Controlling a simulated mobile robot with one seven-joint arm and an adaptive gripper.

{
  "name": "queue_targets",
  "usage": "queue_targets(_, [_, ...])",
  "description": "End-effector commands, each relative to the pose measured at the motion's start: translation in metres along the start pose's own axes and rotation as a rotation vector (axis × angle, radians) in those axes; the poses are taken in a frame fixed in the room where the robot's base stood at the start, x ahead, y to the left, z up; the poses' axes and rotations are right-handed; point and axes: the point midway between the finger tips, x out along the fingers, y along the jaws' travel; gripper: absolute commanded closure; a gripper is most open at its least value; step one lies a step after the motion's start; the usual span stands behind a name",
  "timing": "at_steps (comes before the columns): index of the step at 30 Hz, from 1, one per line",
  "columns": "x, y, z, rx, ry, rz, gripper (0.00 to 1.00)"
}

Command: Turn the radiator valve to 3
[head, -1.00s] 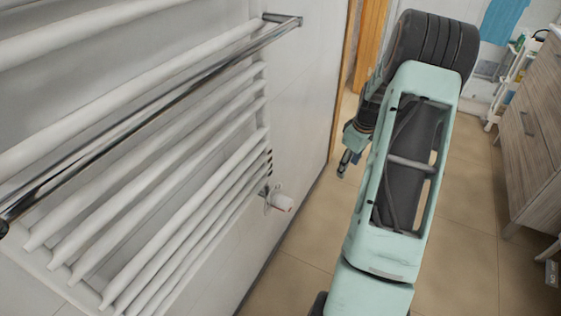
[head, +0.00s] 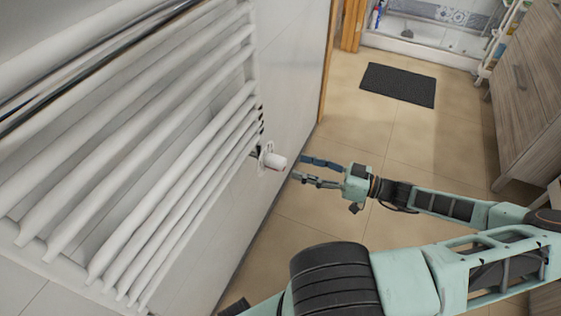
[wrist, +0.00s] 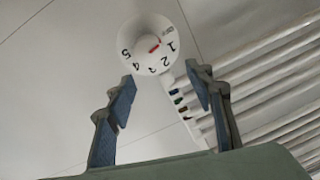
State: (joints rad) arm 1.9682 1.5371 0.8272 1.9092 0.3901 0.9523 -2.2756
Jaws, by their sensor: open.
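The radiator valve (head: 273,161) is a white knob at the lower right corner of the towel radiator (head: 170,170). My gripper (head: 299,169) is open and empty, just right of the knob in the head view. In the wrist view the fingertips (wrist: 160,78) are apart below the knob, one on each side. They look clear of it; the exact gap is hard to tell.
The white tiled wall (head: 290,75) runs behind the radiator. A chrome rail (head: 90,70) crosses the radiator's upper part. A wooden cabinet (head: 525,95) stands at right. A dark mat (head: 398,85) lies on the floor, which is clear between wall and cabinet.

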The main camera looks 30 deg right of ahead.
Motion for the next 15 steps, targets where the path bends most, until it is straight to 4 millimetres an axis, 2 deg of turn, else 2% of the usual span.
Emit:
queue_targets(3, [-0.018,0.000,0.017,0.008,0.016,0.046,0.52])
queue_targets(7, [-0.022,-0.001,0.024,0.010,0.020,0.064,0.52])
queue_targets(11, [-0.010,0.000,0.025,0.011,0.021,0.065,0.52])
queue_targets(15, [0.016,0.001,0.025,0.011,0.021,0.062,0.52])
